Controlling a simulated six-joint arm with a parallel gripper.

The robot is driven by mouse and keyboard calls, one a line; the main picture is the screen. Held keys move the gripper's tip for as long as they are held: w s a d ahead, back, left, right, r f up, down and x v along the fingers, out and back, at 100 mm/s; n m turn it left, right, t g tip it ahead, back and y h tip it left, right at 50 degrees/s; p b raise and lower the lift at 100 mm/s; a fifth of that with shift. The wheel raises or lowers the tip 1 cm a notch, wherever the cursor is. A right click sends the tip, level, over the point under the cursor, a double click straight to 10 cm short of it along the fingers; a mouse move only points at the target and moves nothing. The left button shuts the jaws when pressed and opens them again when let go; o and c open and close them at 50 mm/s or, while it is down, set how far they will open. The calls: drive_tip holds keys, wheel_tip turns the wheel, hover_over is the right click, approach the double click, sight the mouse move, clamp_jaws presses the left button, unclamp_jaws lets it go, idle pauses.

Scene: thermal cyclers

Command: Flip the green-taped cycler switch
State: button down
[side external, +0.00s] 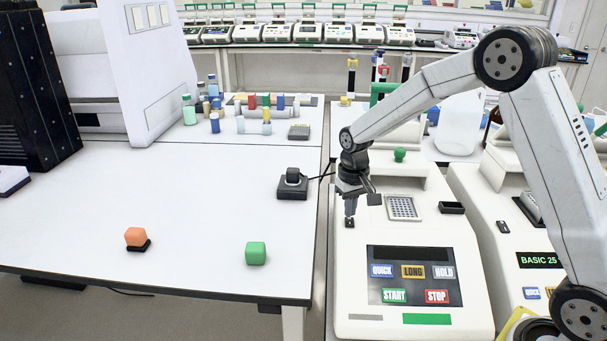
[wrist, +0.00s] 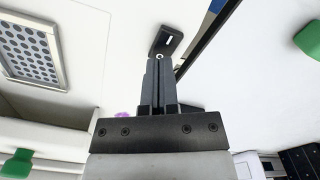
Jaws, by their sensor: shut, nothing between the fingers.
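The green-taped cycler (side external: 365,290) is a white machine with a strip of green tape (side external: 427,319) on its front edge, below a panel of buttons. Its small black switch (side external: 349,222) sits at the left of its top, and in the wrist view the switch (wrist: 167,40) shows a white mark. My gripper (side external: 350,212) points down with its fingers shut and empty. The fingertips (wrist: 159,62) are right at the near end of the switch; I cannot tell whether they touch it.
The well block (side external: 403,207) and a green knob (side external: 399,155) lie right of and behind the switch. A second cycler (side external: 500,230) stands to the right. On the left table are a black device with a cable (side external: 292,186), a green cube (side external: 256,253) and an orange block (side external: 136,236).

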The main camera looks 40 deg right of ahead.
drive_tip(key=shift+r, duration=3.05)
drive_tip(key=s+a+f+n+t, duration=0.1)
drive_tip(key=s+a+f, duration=0.1)
drive_tip(key=s, duration=0.7)
drive_tip(key=s+a+f+n+t, duration=0.1)
drive_tip(key=s+a+f+n, duration=0.1)
drive_tip(key=s, duration=0.7)
drive_tip(key=shift+a+f+t, duration=0.3)
drive_tip(key=shift+a+f, duration=0.4)
drive_tip(key=shift+a, duration=0.35)
